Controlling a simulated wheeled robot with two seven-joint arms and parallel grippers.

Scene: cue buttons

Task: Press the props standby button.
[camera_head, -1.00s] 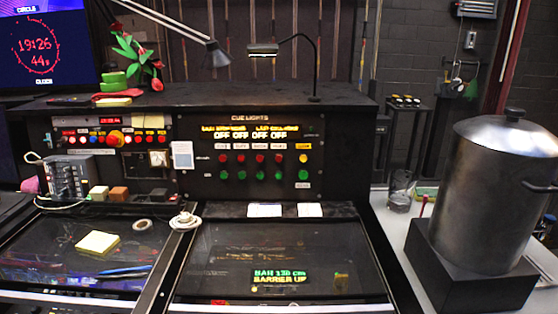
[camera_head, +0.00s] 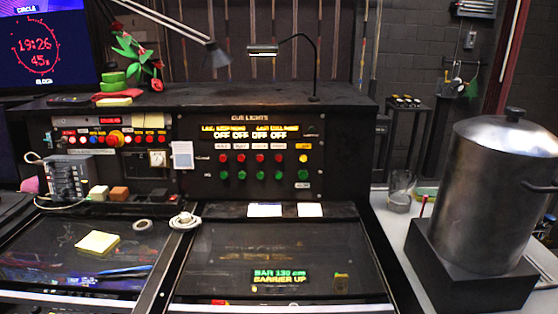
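The cue lights panel (camera_head: 212,185) stands upright at the back of the desk. It has an upper row of red buttons, the leftmost red button (camera_head: 223,158) and the rightmost red button (camera_head: 277,158) among them, with a yellow button (camera_head: 303,158) at the right end. A row of green buttons (camera_head: 259,175) lies below. White labels (camera_head: 259,146) sit above the columns, but they are too small to read, so I cannot tell which button is props standby. The yellow displays (camera_head: 252,134) above read OFF several times. Neither of my grippers is in view.
A silver urn (camera_head: 492,195) stands on a black block at the right, beside a glass (camera_head: 401,190). A roll-like white object (camera_head: 185,220) and a yellow note pad (camera_head: 97,243) lie at the left. The space before the panel is clear.

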